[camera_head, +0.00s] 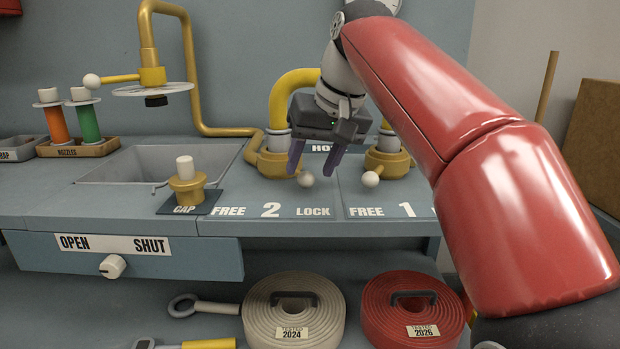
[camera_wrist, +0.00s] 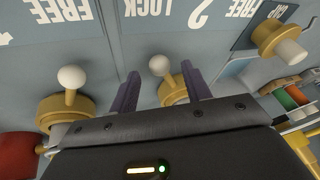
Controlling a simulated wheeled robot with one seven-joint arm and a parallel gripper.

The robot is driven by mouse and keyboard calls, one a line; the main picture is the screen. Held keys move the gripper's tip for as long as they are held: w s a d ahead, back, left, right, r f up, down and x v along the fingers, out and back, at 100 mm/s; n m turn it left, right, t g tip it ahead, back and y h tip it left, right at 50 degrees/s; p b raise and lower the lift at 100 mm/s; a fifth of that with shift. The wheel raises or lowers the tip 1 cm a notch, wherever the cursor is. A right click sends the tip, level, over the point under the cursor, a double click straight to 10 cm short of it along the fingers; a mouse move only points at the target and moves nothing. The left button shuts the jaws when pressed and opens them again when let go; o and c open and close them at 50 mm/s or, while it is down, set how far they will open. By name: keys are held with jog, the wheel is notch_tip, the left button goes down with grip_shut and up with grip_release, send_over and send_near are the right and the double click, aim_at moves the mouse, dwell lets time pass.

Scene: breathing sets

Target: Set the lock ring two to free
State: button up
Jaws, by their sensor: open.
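Lock ring two (camera_head: 275,162) is a brass collar around a hose fitting, with a white ball knob (camera_head: 306,180) on a short lever. Its plate (camera_head: 270,211) reads FREE on the left, 2, LOCK on the right; the knob points to the LOCK side. My gripper (camera_head: 313,171) is open and empty, with purple fingers pointing down over the ring's right side. In the wrist view, ring two (camera_wrist: 172,94) and its knob (camera_wrist: 159,65) appear between the fingers (camera_wrist: 160,71). I cannot tell whether the fingers touch the knob.
Lock ring one (camera_head: 388,163) stands close to the right, its knob (camera_head: 370,181) toward FREE. A brass cap (camera_head: 187,187) and a sink (camera_head: 130,165) are on the left. A drawer (camera_head: 120,257) and coiled hoses (camera_head: 293,310) are below. The counter's front strip is clear.

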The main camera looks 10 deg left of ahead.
aim_at(298, 175)
jog(key=shift+x, duration=1.2)
grip_shut()
